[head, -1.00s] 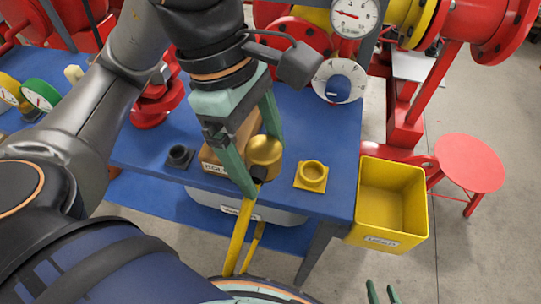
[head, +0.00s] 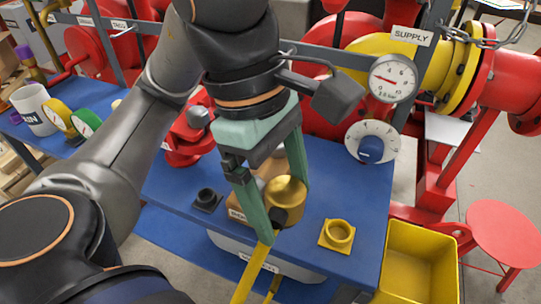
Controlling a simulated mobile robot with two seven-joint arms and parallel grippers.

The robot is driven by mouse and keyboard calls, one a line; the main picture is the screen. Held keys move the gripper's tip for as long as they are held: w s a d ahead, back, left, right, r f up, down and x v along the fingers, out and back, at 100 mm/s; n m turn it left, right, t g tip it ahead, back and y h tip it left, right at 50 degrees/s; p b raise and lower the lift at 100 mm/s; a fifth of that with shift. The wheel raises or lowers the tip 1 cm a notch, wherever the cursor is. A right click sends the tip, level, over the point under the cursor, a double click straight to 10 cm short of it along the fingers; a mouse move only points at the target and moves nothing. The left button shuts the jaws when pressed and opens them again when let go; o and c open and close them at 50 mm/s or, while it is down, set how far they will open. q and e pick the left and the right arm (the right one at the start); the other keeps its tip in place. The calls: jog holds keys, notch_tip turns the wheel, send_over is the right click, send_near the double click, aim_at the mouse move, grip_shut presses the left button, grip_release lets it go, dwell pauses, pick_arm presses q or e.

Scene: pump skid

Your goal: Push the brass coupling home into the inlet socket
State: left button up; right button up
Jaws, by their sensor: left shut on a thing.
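My left gripper (head: 281,217) reaches down over the blue table and is shut on the brass coupling (head: 287,191), a gold cylinder with a dark end. A yellow hose (head: 254,268) runs down from it past the table's front edge. The coupling is above the table and apart from both sockets in view. A yellow ring socket on a square base (head: 339,234) stands to its right. A black socket on a square base (head: 207,198) stands to its left. I cannot read which one is the inlet. My right gripper is not in view.
A labelled brown block (head: 238,214) is partly hidden behind the left gripper. A yellow bin (head: 417,262) stands off the table's right edge. A dial with a blue knob (head: 371,148) and a gauge (head: 392,78) are behind. A red stool (head: 502,232) is at right.

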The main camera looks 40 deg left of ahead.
pick_arm(q)
jog(key=w+r+n+t+p, duration=0.1)
jog(key=w+r+n+p, duration=0.1)
jog(key=w+r+p, duration=0.6)
jog(key=w+r+n+p, duration=0.2)
jog(key=w+r, duration=0.5)
jog(key=r, duration=0.5)
jog(key=w+a+r+n+y+p, duration=0.1)
jog(key=w+a+r+n+p, duration=0.2)
jog(key=r, duration=0.4)
jog(key=w+a+r+n+p, duration=0.2)
jog(key=w+a+r+p, duration=0.1)
jog(key=w+a+r, duration=0.25)
jog(key=shift+t, duration=0.4)
jog(key=shift+s+d+f+b, duration=0.1)
jog(key=shift+s+f+b, duration=0.1)
jog(key=shift+f, duration=1.1)
jog(key=shift+s+d+f+b, duration=0.1)
jog(key=shift+f+b, duration=0.05)
jog(key=shift+f, duration=1.1)
jog(key=shift+r, duration=0.1)
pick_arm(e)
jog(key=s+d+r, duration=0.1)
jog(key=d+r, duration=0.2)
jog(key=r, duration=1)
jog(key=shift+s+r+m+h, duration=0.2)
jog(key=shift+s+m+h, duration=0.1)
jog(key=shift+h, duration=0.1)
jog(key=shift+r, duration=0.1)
